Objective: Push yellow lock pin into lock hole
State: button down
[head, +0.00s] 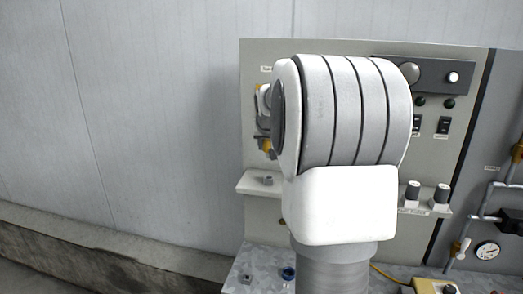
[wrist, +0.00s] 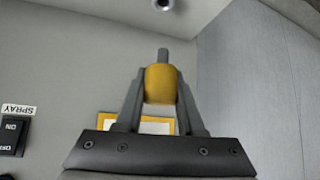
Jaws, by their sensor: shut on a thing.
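In the wrist view the yellow lock pin (wrist: 161,84) sits between the two grey fingers of my gripper (wrist: 160,80). The gripper is shut on its yellow body, and a narrow grey tip sticks out beyond it. A round metal part with a dark opening (wrist: 163,4) shows at the top edge, apart from the pin's tip and roughly in line with it. I cannot tell for certain that it is the lock hole. In the head view my arm hides most of the gripper and the pin.
A grey panel (head: 258,215) stands behind my arm, with a narrow shelf (head: 247,184). A yellow-framed plate (wrist: 112,120) lies behind the fingers in the wrist view, and a SPRAY switch (wrist: 13,134) is at left. Pipes and a gauge (head: 487,251) stand at right.

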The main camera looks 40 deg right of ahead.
jog(key=shift+w+d+r, duration=0.2)
jog(key=shift+d+r, duration=0.05)
jog(key=shift+d, duration=0.15)
jog(key=shift+a, duration=0.1)
jog(key=shift+s+f+b, duration=0.1)
jog(key=shift+f+b, duration=0.1)
jog(key=shift+b, duration=0.1)
jog(key=shift+f+b, duration=2.25)
jog(key=shift+f, duration=0.45)
jog(key=shift+f+b, duration=1.7)
jog(key=shift+c, duration=2.2)
grip_release()
jog(key=shift+r, duration=0.1)
